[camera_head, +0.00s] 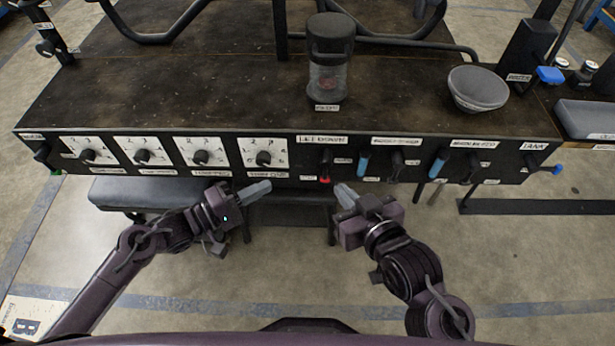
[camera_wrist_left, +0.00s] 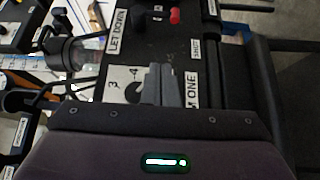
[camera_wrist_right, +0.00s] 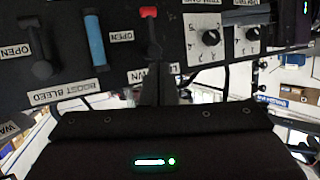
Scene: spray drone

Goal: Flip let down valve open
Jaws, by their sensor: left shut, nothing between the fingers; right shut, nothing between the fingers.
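The let down valve (camera_head: 325,165) is a small black lever with a red tip on the front panel, below the "LET DOWN" label (camera_head: 322,139). In the head view its red tip points down. The red tip also shows in the left wrist view (camera_wrist_left: 174,16) and the right wrist view (camera_wrist_right: 149,13). My right gripper (camera_head: 344,192) is shut and empty, just below and right of the red tip, apparently apart from it. My left gripper (camera_head: 266,187) is shut and empty, left of the valve and below the fourth dial.
Several black dial knobs (camera_head: 264,158) line the panel's left part. Blue-handled levers (camera_head: 363,163) sit right of the valve. A clear canister (camera_head: 328,80) and grey bowl (camera_head: 478,88) stand on the dark bench top (camera_head: 200,90). Open floor lies in front.

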